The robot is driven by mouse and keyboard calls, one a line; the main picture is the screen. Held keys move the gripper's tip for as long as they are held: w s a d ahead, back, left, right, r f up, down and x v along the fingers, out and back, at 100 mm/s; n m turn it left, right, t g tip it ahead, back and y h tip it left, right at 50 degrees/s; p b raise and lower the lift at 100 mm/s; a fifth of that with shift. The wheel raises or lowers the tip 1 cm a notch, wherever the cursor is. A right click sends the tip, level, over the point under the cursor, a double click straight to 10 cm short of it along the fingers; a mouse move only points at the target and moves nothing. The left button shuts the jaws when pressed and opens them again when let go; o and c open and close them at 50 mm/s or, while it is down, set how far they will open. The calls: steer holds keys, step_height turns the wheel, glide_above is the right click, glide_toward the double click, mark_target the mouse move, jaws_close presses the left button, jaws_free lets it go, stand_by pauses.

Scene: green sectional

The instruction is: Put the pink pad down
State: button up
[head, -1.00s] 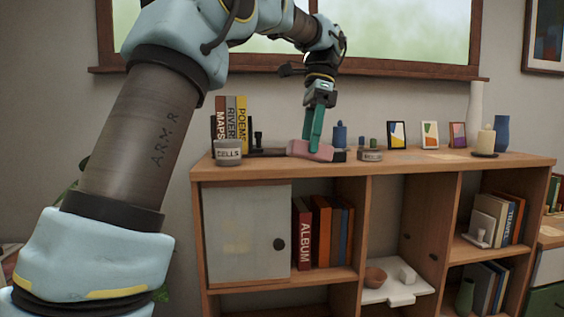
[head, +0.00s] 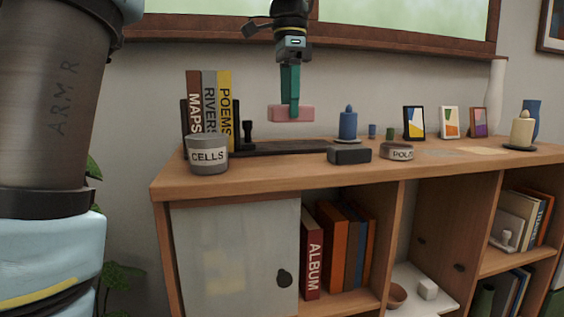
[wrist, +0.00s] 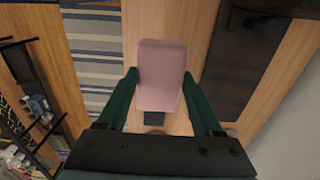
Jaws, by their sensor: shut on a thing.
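The pink pad (head: 292,113) is a pale pink block held in the air above the cabinet top. My gripper (head: 290,108) points down with its green fingers shut on the pad. In the wrist view the pink pad (wrist: 161,74) sits between the two green fingers. In the head view it hangs above a dark flat tray (head: 283,147) at the back of the cabinet top, apart from it. A small black block (head: 349,154) lies on the wood at the front, to the right of the pad.
A tin marked CELLS (head: 209,154) and upright books (head: 209,110) stand at the left. A blue jar (head: 348,125), a low round tin (head: 397,152) and picture frames (head: 449,122) stand to the right. Bare wood (head: 265,168) shows along the front of the cabinet top.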

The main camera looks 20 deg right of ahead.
mark_target(289, 166)
step_height(289, 166, down, 8)
steer(key=shift+f, duration=0.2)
steer(key=shift+f+p, duration=0.6)
steer(key=shift+p, duration=0.1)
steer(key=o, duration=1.2)
steer(key=shift+f+b, duration=0.25)
steer(key=shift+b, duration=0.2)
step_height(289, 166, up, 11)
steer(key=shift+b, duration=0.45)
